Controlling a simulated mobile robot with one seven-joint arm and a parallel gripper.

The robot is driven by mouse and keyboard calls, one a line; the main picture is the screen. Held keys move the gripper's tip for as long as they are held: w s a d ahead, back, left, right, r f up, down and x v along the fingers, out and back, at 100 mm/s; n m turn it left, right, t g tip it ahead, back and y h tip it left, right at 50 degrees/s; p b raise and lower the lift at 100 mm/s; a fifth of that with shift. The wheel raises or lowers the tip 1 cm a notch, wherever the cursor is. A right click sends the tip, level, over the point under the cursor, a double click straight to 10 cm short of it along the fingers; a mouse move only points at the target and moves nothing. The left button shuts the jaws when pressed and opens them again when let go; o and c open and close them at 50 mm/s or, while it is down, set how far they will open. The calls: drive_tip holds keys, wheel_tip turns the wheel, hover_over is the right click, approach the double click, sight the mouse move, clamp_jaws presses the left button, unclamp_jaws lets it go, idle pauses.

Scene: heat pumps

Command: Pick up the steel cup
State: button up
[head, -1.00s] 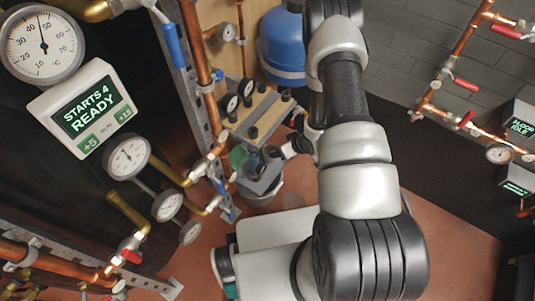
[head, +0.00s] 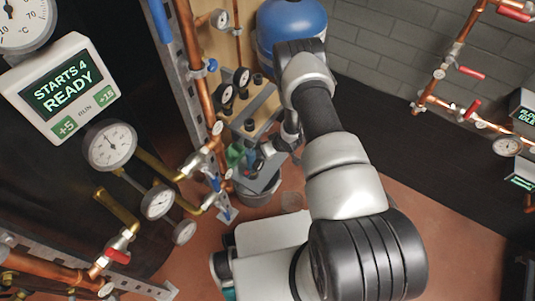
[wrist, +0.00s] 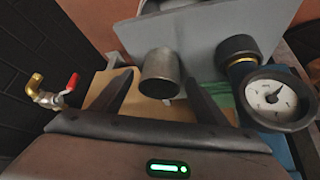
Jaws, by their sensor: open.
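The steel cup (wrist: 160,72) is a small grey metal cylinder near the middle of the wrist view, in front of a light grey metal plate (wrist: 215,38). My gripper (wrist: 159,78) is open, with one dark finger to the left of the cup and the other to its right. The cup appears between the fingertips or just beyond them; I cannot tell the exact depth. No contact shows. In the head view, my gripper is small beside the grey plate (head: 262,178) near the pipework, and I cannot make out the cup there.
A round dial gauge (wrist: 276,99) and a black knob (wrist: 238,48) stand close to the right finger. A red-handled valve (wrist: 58,92) is at the left. Copper pipes (head: 190,70) and a blue tank (head: 292,22) surround the spot in the head view.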

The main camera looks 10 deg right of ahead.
drive_tip(key=shift+w+f, duration=0.15)
drive_tip(key=shift+f, duration=0.05)
drive_tip(key=c, duration=1.1)
drive_tip(key=shift+r, duration=0.15)
